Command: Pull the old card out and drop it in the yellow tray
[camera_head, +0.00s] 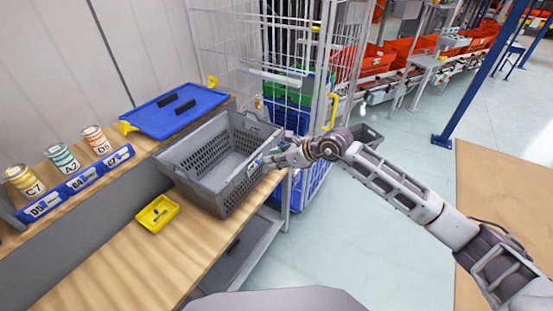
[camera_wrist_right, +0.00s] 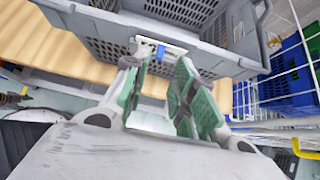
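The grey crate (camera_head: 238,194) stands on the wooden bench, and its slotted wall (camera_wrist_right: 110,40) fills the top of the right wrist view. A small white card with a blue mark (camera_wrist_right: 148,48) shows at the crate's outer side, just beyond my fingertips. My right gripper (camera_head: 268,160) is beside the crate's right end. In the wrist view its green-padded fingers (camera_wrist_right: 163,72) are apart, with the card seen between and beyond the tips; I cannot tell whether they touch it. The yellow tray (camera_head: 157,213) lies on the bench left of the crate, with a small dark mark inside. My left gripper is not in view.
A blue lid (camera_head: 173,110) with dark pieces lies on the raised shelf behind. Cans (camera_head: 62,158) stand there behind blue labelled bins (camera_head: 83,180). A wire cage trolley (camera_head: 318,125) is close behind my right gripper. The bench front (camera_head: 120,265) is clear.

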